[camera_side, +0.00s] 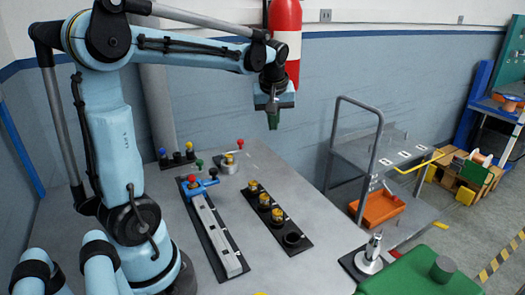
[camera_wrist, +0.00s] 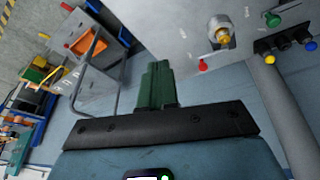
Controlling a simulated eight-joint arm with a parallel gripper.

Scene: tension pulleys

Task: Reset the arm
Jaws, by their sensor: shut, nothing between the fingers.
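My gripper (camera_side: 273,119) hangs from the end of my raised arm, high above the back of the grey table (camera_side: 160,225). Its green fingers point down and are shut with nothing between them. In the wrist view the shut green fingers (camera_wrist: 155,85) show in the middle, ahead of a dark bar. Nothing touches the fingers. The tension rig, a long pale rail with a blue clamp (camera_side: 198,187) and a red knob, lies on the table below and to the left of my gripper.
A black strip (camera_side: 292,243) with several yellow-topped pulleys lies on the table. A round fixture with a yellow top (camera_side: 229,159) stands behind it, also in the wrist view (camera_wrist: 222,37). A red-and-white cylinder (camera_side: 286,40) is behind my wrist. A grey cart (camera_side: 378,150) stands right.

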